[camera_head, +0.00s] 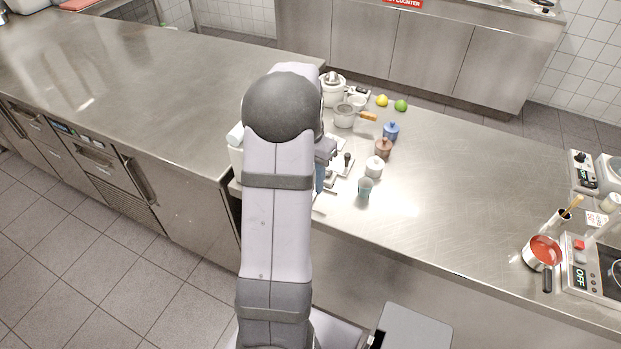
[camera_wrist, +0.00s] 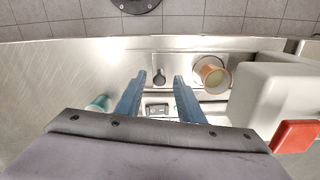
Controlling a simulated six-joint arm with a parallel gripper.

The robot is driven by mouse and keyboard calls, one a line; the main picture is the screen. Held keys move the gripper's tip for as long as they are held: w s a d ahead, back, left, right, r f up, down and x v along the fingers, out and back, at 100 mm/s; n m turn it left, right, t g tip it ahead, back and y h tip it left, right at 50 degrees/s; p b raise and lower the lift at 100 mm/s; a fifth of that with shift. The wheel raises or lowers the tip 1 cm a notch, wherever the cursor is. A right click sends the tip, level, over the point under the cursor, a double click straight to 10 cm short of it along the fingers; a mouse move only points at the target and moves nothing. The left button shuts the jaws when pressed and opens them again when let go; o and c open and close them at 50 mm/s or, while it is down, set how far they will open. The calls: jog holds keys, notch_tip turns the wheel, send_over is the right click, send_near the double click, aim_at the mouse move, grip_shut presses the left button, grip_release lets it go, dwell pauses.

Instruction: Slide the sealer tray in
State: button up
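The sealer (camera_wrist: 262,95) is a pale boxy machine with a red block at the right of the wrist view. The flat metal sealer tray (camera_wrist: 175,62) lies out in front of it, with a black knob (camera_wrist: 159,76). A cup with an orange-brown rim (camera_wrist: 211,74) sits in the tray's right part. My gripper (camera_wrist: 160,78) is open, its two blue fingers apart with the knob showing between the tips. I cannot tell whether they touch it. In the head view my arm hides most of the sealer and gripper; the tray (camera_head: 344,168) shows just right of the arm.
A teal cup (camera_head: 365,188) stands near the counter's front edge, right of the tray. White, brown and blue jars (camera_head: 391,131) stand behind it. A handled pot (camera_head: 345,115) is further back. The middle counter is clear; a red-filled saucepan (camera_head: 543,251) stands at right.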

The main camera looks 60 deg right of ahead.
jog(key=shift+w+r+b, duration=0.15)
jog(key=shift+r+b, duration=0.65)
jog(key=shift+r, duration=2.9)
jog(key=s+d+f+m+y+p, duration=0.2)
jog(key=s+d+f+m, duration=0.15)
jog(key=s, duration=0.45)
jog(key=shift+w+a+r+m+t+y, duration=0.6)
jog(key=shift+w+r+m+t, duration=0.7)
jog(key=shift+w+m+t, duration=0.9)
jog(key=shift+n+g, duration=0.35)
jog(key=shift+g, duration=0.05)
jog(key=shift+w+p+x, duration=0.15)
jog(key=shift+p+x, duration=0.35)
jog(key=shift+x, duration=1.4)
jog(key=shift+w+p+x, duration=0.2)
jog(key=shift+p+x, duration=0.3)
jog(key=shift+x, duration=1.35)
